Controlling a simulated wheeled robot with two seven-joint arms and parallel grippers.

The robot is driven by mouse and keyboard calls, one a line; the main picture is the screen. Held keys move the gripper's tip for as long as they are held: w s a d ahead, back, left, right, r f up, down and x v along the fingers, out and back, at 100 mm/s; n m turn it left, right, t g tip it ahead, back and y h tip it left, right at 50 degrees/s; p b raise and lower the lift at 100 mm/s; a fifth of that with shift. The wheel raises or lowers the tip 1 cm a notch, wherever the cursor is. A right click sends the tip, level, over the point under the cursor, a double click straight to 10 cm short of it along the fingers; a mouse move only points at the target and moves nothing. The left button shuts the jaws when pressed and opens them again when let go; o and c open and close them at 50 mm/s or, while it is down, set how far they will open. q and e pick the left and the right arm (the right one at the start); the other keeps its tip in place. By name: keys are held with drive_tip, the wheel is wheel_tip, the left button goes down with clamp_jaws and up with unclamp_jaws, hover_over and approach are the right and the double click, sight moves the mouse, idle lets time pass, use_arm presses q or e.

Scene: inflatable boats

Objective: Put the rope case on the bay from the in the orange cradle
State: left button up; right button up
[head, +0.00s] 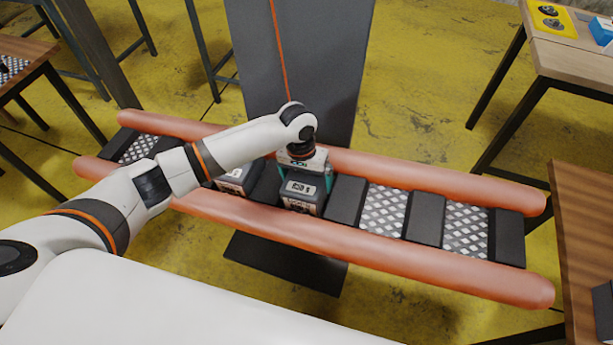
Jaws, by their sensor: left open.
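The orange cradle (455,268) is a pair of long orange tubes with bays between them, divided by dark blocks. A dark grey case with a white label (302,193) sits in a middle bay. My left gripper (304,172) is directly over this case, pointing down, with its teal fingers at the case's sides. The jaws are open; whether they touch the case cannot be told. A second labelled case (238,178) sits in the bay to the left, partly hidden by my left arm. The label text is too small to tell which is the rope case. My right gripper is not in view.
Two bare bays with diamond-plate floors lie at the right (383,208) and far right (466,229); another shows at the far left (138,148). A wooden table (575,50) with a yellow tray (552,22) stands at upper right. Another wooden table (585,235) is at the right edge.

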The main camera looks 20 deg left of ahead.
sight(302, 176)
use_arm(q)
wheel_tip(302, 176, up, 12)
drive_tip(key=a, duration=0.1)
drive_tip(key=shift+p, duration=0.3)
drive_tip(key=shift+a, duration=0.1)
